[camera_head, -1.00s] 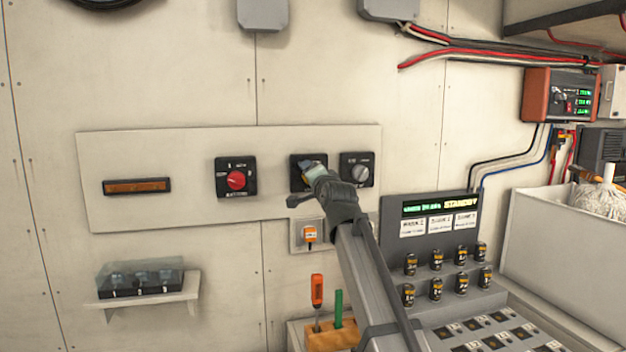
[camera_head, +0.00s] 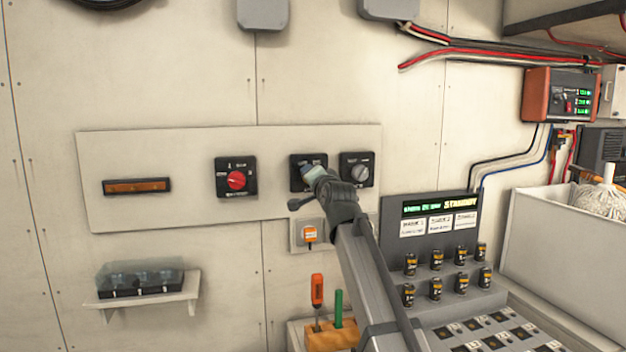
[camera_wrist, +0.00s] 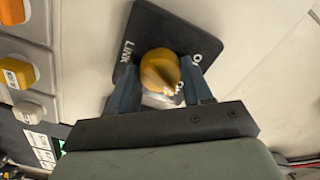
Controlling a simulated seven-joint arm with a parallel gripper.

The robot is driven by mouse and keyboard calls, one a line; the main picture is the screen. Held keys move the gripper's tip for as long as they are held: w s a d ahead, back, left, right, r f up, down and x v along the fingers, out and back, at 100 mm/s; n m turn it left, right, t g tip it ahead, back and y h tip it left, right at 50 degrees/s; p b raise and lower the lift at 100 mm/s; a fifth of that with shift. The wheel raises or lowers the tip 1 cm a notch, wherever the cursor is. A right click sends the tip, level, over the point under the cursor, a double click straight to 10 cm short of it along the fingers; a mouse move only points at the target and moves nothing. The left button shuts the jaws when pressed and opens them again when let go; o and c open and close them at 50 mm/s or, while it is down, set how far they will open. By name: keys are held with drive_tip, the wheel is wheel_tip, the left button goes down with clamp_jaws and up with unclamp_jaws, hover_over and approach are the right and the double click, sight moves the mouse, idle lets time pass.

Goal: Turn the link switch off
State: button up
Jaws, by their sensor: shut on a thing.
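The link switch (camera_head: 296,179) is a black plate on the pale wall panel, between the red-knobbed switch and a grey-knobbed switch. In the wrist view its plate (camera_wrist: 125,72) reads "LINK" and part of "OF". Its round yellow knob (camera_wrist: 158,68) stands between my gripper's fingers (camera_wrist: 164,84). A light mark on the knob points to the lower right in that view, near partly hidden lettering. In the head view my gripper (camera_head: 309,171) is at the switch, shut on the knob, and hides much of the plate.
The red-knobbed switch (camera_head: 236,179) is to the left and the grey-knobbed switch (camera_head: 358,171) close on the right. A screwdriver (camera_head: 317,290) stands lower down. A console (camera_head: 428,225) is at the lower right.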

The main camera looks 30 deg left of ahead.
drive_tip(key=n, duration=1)
drive_tip(key=shift+n, duration=0.4)
idle(0.4)
drive_tip(key=o, duration=1)
drive_tip(key=shift+o, duration=0.2)
drive_tip(key=shift+d, duration=0.1)
drive_tip(key=v, duration=1.3)
drive_tip(key=shift+s+d, duration=0.25)
